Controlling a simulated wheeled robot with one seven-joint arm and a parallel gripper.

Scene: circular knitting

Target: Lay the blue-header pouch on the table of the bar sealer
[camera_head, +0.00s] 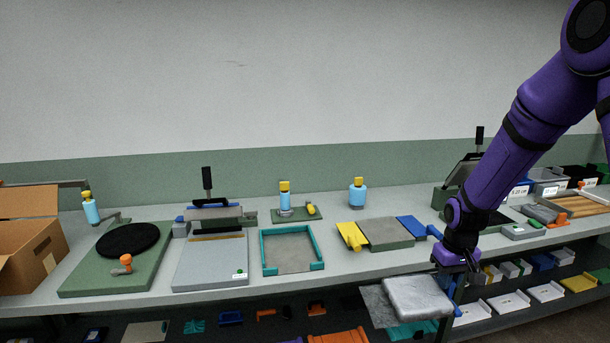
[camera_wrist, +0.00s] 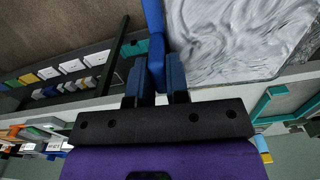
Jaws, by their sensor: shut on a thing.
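The pouch (camera_head: 418,297) is a pale, cloudy bag with a blue header strip (camera_wrist: 153,30). My gripper (camera_head: 468,262) is shut on the header at one end of the pouch. The pouch hangs out in front of the bench's front edge at the right of centre. In the wrist view my gripper (camera_wrist: 160,80) pinches the blue strip between its two dark fingers, and the pouch body (camera_wrist: 235,40) spreads to the right. The bar sealer (camera_head: 212,215), with an upright black handle, stands left of centre; its flat grey table (camera_head: 210,265) is bare, well left of my gripper.
A teal-edged tray (camera_head: 291,250) lies right of the sealer. A grey block with yellow and blue ends (camera_head: 388,233) follows. A green board with a black disc (camera_head: 125,260) and an open carton (camera_head: 30,250) stand left. Below is a shelf of small parts.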

